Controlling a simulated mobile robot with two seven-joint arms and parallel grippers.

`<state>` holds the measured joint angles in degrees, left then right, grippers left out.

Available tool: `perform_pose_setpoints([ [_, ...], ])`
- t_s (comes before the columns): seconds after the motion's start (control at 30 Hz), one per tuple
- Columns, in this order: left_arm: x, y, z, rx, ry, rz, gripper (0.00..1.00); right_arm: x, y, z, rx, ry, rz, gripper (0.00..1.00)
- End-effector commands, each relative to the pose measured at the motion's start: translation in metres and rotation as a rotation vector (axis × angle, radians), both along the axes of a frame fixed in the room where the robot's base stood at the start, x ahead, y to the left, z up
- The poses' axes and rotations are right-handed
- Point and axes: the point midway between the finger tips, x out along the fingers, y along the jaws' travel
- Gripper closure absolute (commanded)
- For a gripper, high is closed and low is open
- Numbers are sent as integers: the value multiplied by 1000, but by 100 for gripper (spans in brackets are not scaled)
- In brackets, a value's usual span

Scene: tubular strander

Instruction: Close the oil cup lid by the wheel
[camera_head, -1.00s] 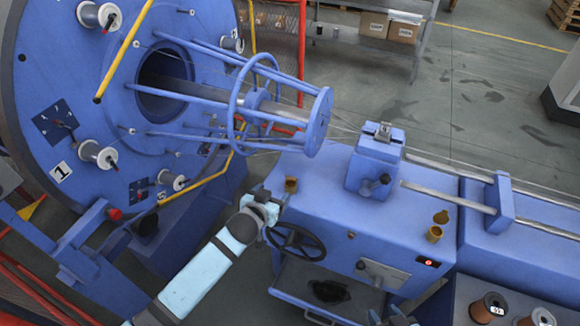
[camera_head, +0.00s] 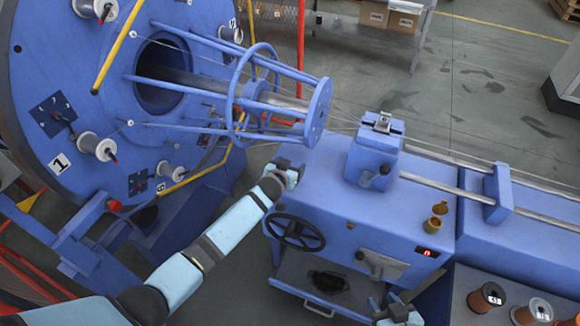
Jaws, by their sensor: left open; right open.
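The black handwheel (camera_head: 295,232) is on the front face of the blue machine housing (camera_head: 335,195). My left gripper (camera_head: 291,170) is open above the left end of the housing top, just above and behind the wheel. The oil cup by the wheel is hidden behind this gripper, so I cannot tell how its lid stands or whether the gripper touches it. Another brass oil cup (camera_head: 433,224) stands further right on the housing, with its lid (camera_head: 440,208) raised. My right gripper (camera_head: 398,312) is open at the bottom edge, partly cut off, in front of the housing.
A blue block with a dark knob (camera_head: 374,158) stands on the housing, with steel rods (camera_head: 440,185) running right. The blue cage (camera_head: 315,112) of the strander is close behind my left gripper. Copper spools (camera_head: 487,298) sit at the lower right.

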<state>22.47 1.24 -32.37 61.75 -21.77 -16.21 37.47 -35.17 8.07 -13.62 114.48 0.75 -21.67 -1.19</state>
Motion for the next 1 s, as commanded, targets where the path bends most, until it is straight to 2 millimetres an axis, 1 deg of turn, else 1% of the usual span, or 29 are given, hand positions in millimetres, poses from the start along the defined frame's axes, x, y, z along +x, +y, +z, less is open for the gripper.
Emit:
perform_pose_setpoints([
  [0.3,2,-1,-1,-1,0,0,28,-1,-2,-4,-2,7,-3,57],
  [0.37,2,-1,-1,-1,0,0,41,-1,-2,-4,-2,7,-4,57],
  [0.4,2,-1,-1,-1,0,0,51,-1,-2,-4,-2,7,-4,57],
  [0.47,2,-1,-1,-1,0,0,64,-1,-2,-4,-2,7,-4,57],
  [0.5,2,0,-1,-1,0,0,74,-1,-2,-4,-2,7,-4,57],
  [0.53,2,0,-1,0,0,0,77,-1,-2,-4,-2,7,-4,57],
  [0.67,1,-1,-3,-2,-3,-1,77,-1,-2,-6,-2,6,-4,57],
  [0.77,0,-2,-7,-13,-25,-3,77,0,-2,-17,-1,2,-4,57],
  [0.83,-1,-2,-12,-24,-52,-3,77,0,-2,-28,0,-1,-4,57],
  [1.0,-3,-2,-14,-52,-139,-3,77,0,-1,-60,0,4,-5,57],
])
